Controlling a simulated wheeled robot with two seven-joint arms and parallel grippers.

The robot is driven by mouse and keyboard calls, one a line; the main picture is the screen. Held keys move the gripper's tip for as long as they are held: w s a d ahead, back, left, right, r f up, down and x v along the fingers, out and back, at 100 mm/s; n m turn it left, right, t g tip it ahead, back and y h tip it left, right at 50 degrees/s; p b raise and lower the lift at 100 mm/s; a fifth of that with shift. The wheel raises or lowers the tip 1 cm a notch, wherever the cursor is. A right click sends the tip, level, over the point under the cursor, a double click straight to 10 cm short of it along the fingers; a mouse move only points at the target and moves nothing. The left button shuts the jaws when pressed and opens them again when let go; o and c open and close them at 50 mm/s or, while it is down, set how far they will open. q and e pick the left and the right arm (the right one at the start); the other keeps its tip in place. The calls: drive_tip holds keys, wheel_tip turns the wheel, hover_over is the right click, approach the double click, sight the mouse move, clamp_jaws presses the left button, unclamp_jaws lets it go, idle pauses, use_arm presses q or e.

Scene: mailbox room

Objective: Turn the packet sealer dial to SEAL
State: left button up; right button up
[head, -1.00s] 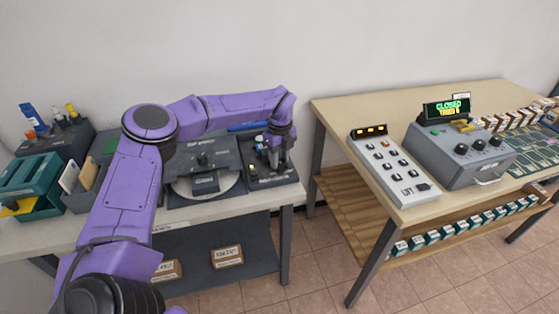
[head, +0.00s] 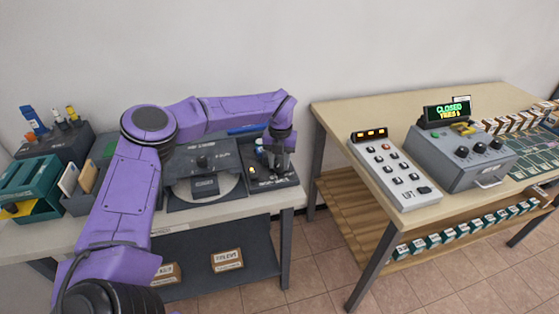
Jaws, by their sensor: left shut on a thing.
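A dark panel (head: 262,182) with small knobs and white lettering sits at the right end of the left table. It looks like the packet sealer's control part, though its lettering is too small to read. My left gripper (head: 275,167) points down onto this panel. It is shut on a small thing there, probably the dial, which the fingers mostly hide. I cannot tell which mark the dial points to. Left of the panel is a dark machine (head: 203,158) with a small knob on top and a pale round plate. My right gripper is not in view.
Green trays (head: 30,185) and a dark holder with bottles (head: 60,140) stand at the left. A wooden table (head: 420,110) at the right bears a white keypad (head: 393,172) and a grey box (head: 455,160) with knobs and a CLOSED sign. A floor gap separates the tables.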

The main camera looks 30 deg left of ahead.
sight(281, 165)
use_arm(q)
drive_tip(key=shift+f+m, duration=0.1)
drive_tip(key=shift+m, duration=0.8)
drive_tip(key=o, duration=1)
drive_tip(key=shift+o, duration=0.2)
drive_tip(key=shift+r+p, duration=0.35)
drive_tip(key=shift+r, duration=0.05)
wheel_tip(281, 165, up, 8)
drive_tip(key=p, duration=0.5)
drive_tip(key=shift+d+f, duration=0.15)
drive_tip(key=shift+f, duration=0.2)
